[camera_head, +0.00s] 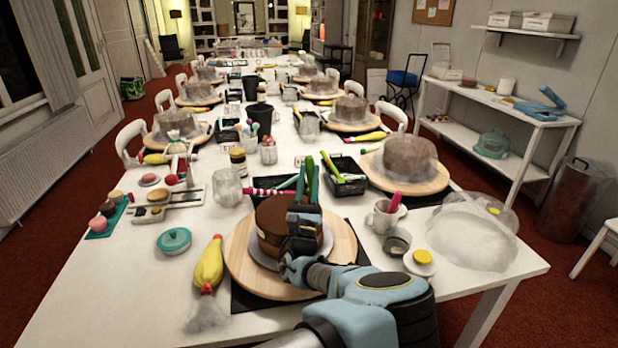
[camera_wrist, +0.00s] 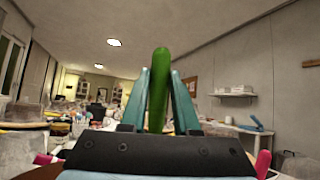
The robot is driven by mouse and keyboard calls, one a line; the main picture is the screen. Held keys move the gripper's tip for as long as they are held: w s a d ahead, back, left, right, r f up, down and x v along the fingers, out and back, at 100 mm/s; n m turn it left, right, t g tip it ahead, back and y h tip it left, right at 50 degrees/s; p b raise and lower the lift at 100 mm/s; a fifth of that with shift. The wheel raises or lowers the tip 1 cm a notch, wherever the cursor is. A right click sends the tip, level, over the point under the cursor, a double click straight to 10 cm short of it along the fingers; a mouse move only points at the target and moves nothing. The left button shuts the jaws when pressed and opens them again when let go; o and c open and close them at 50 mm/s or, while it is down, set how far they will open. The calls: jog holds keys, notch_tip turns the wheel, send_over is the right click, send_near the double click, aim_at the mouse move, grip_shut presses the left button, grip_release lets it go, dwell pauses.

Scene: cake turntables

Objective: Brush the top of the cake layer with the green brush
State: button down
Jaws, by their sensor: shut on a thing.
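A brown cake layer (camera_head: 268,232) sits on a wooden turntable (camera_head: 246,273) near the front of the long white table. My gripper (camera_head: 306,186) is over the right side of the cake, fingers pointing up and away, and hides part of it. It is shut on the green brush, whose green handle (camera_wrist: 159,88) stands between the fingers in the wrist view. The bristle end of the brush is hidden, so I cannot tell whether it touches the cake top.
A black tray of tools (camera_head: 345,181) is behind the cake. A yellow piping bag (camera_head: 209,264) lies to the left. A white mug (camera_head: 382,218), a yellow-topped jar (camera_head: 423,259) and a clear plastic-wrapped heap (camera_head: 468,236) are at the right.

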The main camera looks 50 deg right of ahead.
aim_at(309, 159)
notch_tip(309, 159, up, 5)
jog(key=p, duration=0.3)
jog(key=shift+f, duration=0.1)
jog(key=shift+r, duration=1.1)
